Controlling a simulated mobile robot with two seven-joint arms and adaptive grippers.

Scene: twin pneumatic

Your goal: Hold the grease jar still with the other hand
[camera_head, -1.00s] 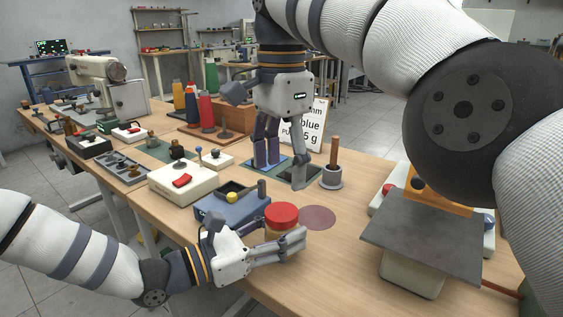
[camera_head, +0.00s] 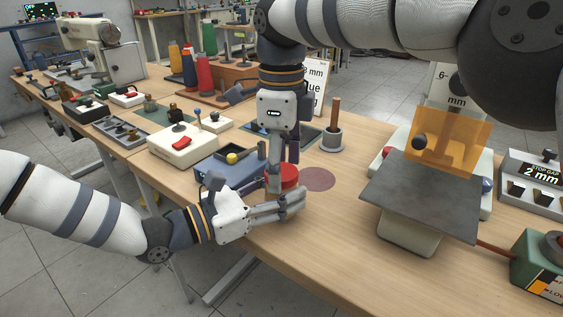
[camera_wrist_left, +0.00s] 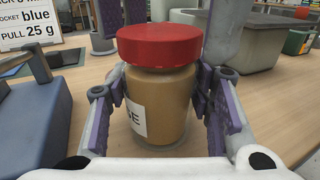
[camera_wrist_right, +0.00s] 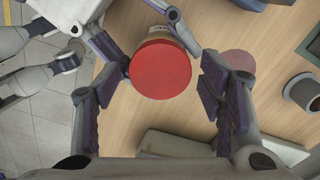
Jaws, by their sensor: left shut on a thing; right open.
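The grease jar (camera_wrist_left: 160,105) has tan contents, a partly hidden label and a red lid (camera_wrist_left: 160,46). It stands upright on the table. My left gripper (camera_head: 283,205) is shut on the jar's body from the side, below the lid, as the left wrist view shows (camera_wrist_left: 160,100). My right gripper (camera_head: 281,180) points down above the jar, open. In the right wrist view the red lid (camera_wrist_right: 160,68) lies between and a little beyond the right fingers (camera_wrist_right: 165,80). In the head view the right gripper hides part of the jar and lid.
A round brown mat (camera_head: 318,179) lies right of the jar. A machine with a dark plate (camera_head: 420,205) stands right. The front table between is clear.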

